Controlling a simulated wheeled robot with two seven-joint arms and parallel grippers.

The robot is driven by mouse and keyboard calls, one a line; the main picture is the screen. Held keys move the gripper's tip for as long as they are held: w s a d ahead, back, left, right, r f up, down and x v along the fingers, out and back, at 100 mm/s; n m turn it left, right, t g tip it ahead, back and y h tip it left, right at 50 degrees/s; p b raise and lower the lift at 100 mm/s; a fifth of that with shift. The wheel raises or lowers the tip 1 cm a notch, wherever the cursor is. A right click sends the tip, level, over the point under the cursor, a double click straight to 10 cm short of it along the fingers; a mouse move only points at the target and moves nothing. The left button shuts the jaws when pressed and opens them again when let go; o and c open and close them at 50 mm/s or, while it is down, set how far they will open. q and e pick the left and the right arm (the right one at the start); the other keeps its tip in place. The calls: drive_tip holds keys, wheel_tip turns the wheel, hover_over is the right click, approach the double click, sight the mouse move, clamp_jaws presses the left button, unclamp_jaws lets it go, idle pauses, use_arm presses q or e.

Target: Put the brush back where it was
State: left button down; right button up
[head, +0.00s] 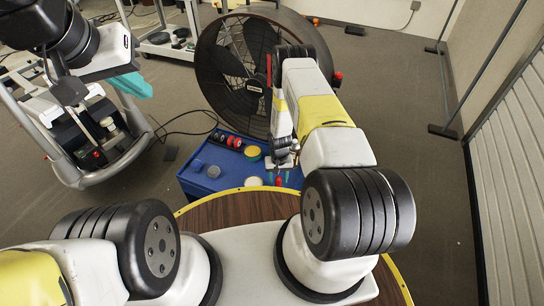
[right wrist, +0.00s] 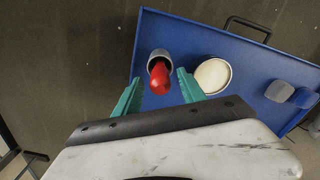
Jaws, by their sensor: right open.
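In the right wrist view, a red handle-like object (right wrist: 159,80) stands in a small grey round cup (right wrist: 158,56) on the blue cart top (right wrist: 255,55). It may be the brush, but no bristles show. My right gripper (right wrist: 157,90) is open, with its teal fingers on either side of the red object and no clear contact visible. In the head view, my right gripper (head: 278,176) is over the right part of the blue cart (head: 222,188), with the red object (head: 279,181) between its fingers. My left gripper (head: 134,86) is raised at the left, away from the cart; its fingers overlap.
A white round lid-like item (right wrist: 212,76) lies close beside the right finger. Grey-blue pieces (right wrist: 279,92) are further right, and a black handle (right wrist: 248,27) is on the cart edge. Red-and-black rolls (head: 234,143) and a yellow-topped tin (head: 252,153) stand on the cart. A large fan (head: 238,60) stands behind.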

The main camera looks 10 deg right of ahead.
wheel_tip(320, 180, up, 9)
drive_tip(key=shift+f, duration=0.1)
drive_tip(key=w+r+t, duration=0.2)
drive_tip(key=w+r, duration=0.1)
drive_tip(key=r, duration=2.4)
drive_tip(key=s+r+t+y, duration=0.1)
drive_tip(key=s+r, duration=0.2)
drive_tip(key=r, duration=0.6)
drive_tip(key=s+r+t, duration=0.1)
drive_tip(key=s+r, duration=0.3)
drive_tip(key=r, duration=0.5)
drive_tip(key=s+a+r+n+t, duration=0.1)
drive_tip(key=s+r, duration=0.5)
drive_tip(key=s, duration=0.4)
drive_tip(key=s+a+r+n+t+y, duration=0.1)
drive_tip(key=s+r, duration=0.5)
drive_tip(key=s, duration=0.4)
drive_tip(key=shift+a, duration=0.1)
